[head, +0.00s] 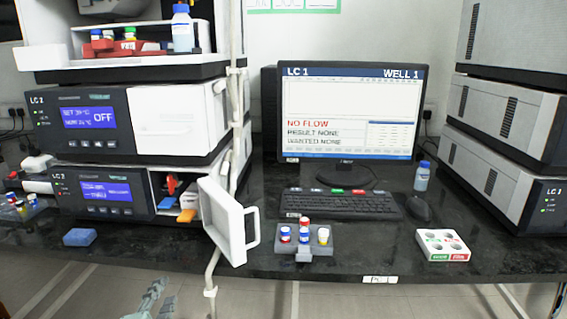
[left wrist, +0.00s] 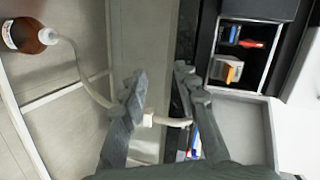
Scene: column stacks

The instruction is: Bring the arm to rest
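My left gripper (head: 155,297) shows at the bottom left of the head view, below the bench's front edge and apart from everything on it. In the left wrist view my left gripper (left wrist: 160,76) has its two fingers spread, with nothing held between them. A pale tube passes behind the fingers there. My right gripper is in neither view.
The white door (head: 229,222) of the lower LC unit stands open, its compartment (left wrist: 239,50) showing beyond the fingers. A vial rack (head: 304,240), a white tray (head: 443,246) and a blue block (head: 79,237) sit on the dark bench. A brown bottle (left wrist: 25,35) stands below.

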